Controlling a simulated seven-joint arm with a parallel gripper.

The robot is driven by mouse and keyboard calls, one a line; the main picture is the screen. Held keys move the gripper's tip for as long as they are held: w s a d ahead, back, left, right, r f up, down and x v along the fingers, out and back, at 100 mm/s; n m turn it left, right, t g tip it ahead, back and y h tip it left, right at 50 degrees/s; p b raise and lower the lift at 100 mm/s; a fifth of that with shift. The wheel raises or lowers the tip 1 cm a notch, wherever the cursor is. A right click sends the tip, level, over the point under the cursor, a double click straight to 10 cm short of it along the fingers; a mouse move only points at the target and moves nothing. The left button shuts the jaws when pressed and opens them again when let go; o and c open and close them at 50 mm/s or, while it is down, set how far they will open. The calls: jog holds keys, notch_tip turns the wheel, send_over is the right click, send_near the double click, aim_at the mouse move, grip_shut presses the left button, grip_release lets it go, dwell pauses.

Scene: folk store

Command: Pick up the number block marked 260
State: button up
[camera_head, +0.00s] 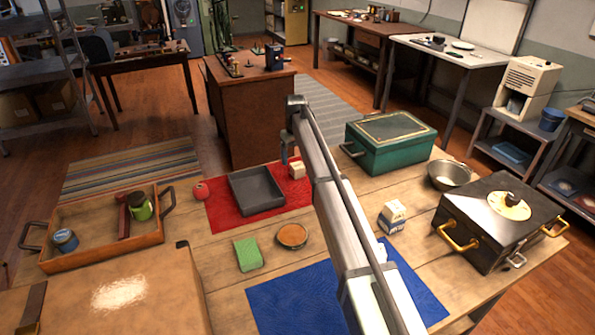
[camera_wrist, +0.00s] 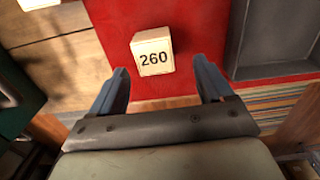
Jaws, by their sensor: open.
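The number block marked 260 (camera_wrist: 153,52) is a pale cream cube with dark digits. In the wrist view it rests on the red cloth, beyond the fingertips and roughly between their lines. In the head view the block (camera_head: 297,170) sits at the right side of the red cloth (camera_head: 226,215), beside the grey tray. My gripper (camera_wrist: 161,82) is open and empty, with its two blue-grey fingers apart and not touching the block. In the head view the gripper (camera_head: 284,160) hangs at the end of my arm, just left of the block and largely side-on.
The grey tray (camera_head: 257,206) lies left of the block. A green box (camera_head: 390,145) stands to its right. Another pale block (camera_head: 392,217), a metal bowl (camera_head: 449,176) and a black case (camera_head: 490,235) are farther right. A wooden tray (camera_head: 100,249) stands at left.

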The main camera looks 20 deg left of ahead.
aim_at(297, 164)
jog(key=shift+w+d+f, duration=0.1)
jog(key=shift+d+f, duration=0.05)
jog(key=shift+f, duration=1.15)
jog(key=shift+w+d+f, duration=0.1)
jog(key=shift+f, duration=1.15)
jog(key=shift+c, duration=0.2)
jog(key=c, duration=1)
jog(key=shift+r, duration=0.1)
